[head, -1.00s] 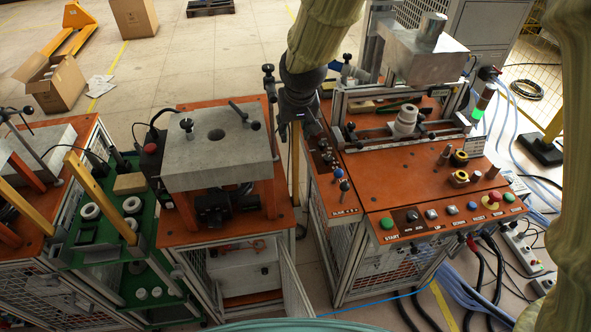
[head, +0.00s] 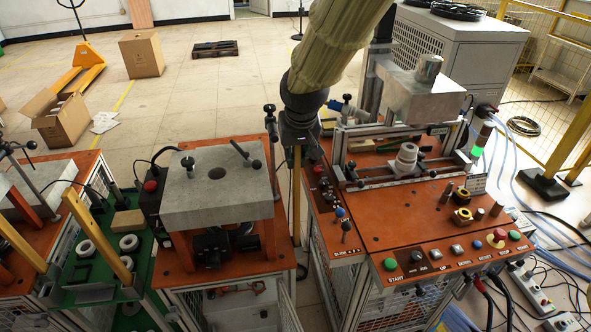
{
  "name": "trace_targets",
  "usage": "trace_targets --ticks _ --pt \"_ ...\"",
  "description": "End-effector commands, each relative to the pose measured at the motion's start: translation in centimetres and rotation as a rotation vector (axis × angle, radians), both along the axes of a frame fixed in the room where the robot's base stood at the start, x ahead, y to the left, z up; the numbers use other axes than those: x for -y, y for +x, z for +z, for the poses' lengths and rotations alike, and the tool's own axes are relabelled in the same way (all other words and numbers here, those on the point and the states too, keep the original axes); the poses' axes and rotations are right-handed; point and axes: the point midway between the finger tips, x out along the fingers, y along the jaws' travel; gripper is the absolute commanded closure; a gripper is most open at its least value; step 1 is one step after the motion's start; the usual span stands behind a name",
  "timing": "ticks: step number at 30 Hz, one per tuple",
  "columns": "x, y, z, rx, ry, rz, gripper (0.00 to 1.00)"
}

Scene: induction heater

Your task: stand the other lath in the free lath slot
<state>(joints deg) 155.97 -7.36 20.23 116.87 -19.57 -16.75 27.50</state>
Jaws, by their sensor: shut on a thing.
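My gripper (head: 297,160) hangs over the gap between the grey-topped station and the orange heater bench. Another yellow lath (head: 97,236) leans upright at the green rack (head: 152,312) on the left. A further yellow lath (head: 22,245) slants at the rack's left edge. I cannot make out a free lath slot.
The grey block (head: 225,205) with knobs is close left of the lath. The orange bench (head: 385,215) with levers and buttons is close right. White rings (head: 88,252) and a wooden block (head: 127,222) lie on the green rack.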

Motion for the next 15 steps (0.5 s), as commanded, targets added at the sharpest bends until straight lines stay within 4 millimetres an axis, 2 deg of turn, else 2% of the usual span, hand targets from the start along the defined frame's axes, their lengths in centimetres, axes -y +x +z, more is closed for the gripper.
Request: trace_targets --ticks 6,15 --pt "0.0 0.0 3.6 0.003 0.003 0.0 1.0" --pt "0.0 0.0 6.5 -0.001 0.001 -0.001 1.0"
